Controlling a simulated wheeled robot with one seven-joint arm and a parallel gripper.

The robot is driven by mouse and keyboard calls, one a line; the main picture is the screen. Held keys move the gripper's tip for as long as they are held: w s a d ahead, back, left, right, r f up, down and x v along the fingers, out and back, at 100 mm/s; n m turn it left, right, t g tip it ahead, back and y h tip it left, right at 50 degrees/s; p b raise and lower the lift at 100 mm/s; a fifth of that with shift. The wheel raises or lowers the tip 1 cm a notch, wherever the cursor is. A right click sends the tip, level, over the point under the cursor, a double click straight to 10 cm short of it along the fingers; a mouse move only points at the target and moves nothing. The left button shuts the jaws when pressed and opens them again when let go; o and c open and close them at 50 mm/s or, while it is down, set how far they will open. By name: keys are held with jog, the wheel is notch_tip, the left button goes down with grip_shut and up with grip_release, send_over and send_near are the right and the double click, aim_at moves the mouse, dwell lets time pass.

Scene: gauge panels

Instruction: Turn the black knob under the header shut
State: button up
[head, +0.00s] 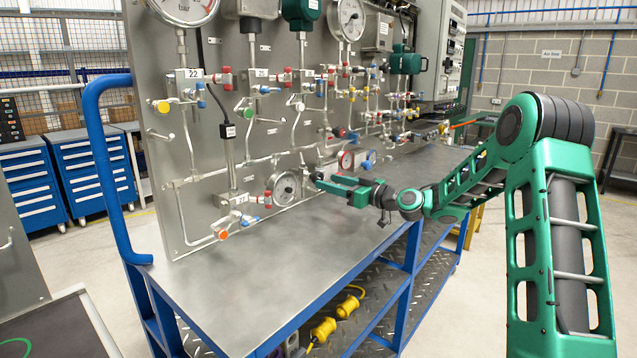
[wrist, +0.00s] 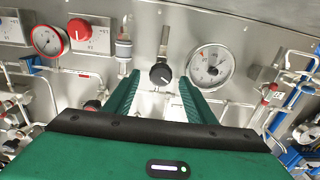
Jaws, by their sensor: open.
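The black knob (wrist: 160,74) shows in the wrist view, round and dark with a pale mark on its face, on a pipe at the grey panel. My gripper (wrist: 160,86) is open, with one green finger to the left of the knob and one to the right. I see no finger touching the knob, and the remaining depth to it is hard to tell. In the head view my gripper (head: 318,181) reaches in close to the panel's lower part. The knob cannot be made out clearly there. Which pipe is the header is not certain.
A white dial gauge (wrist: 210,65) sits just right of the knob. A red-rimmed gauge (wrist: 46,40) and a red knob (wrist: 79,29) are to the left. Pipes and small valves crowd the panel (head: 150,75). The steel bench top (head: 250,270) is clear in front.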

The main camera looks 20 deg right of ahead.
aim_at(321, 179)
jog(key=x, duration=0.6)
jog(key=c, duration=1)
jog(key=shift+d, duration=0.15)
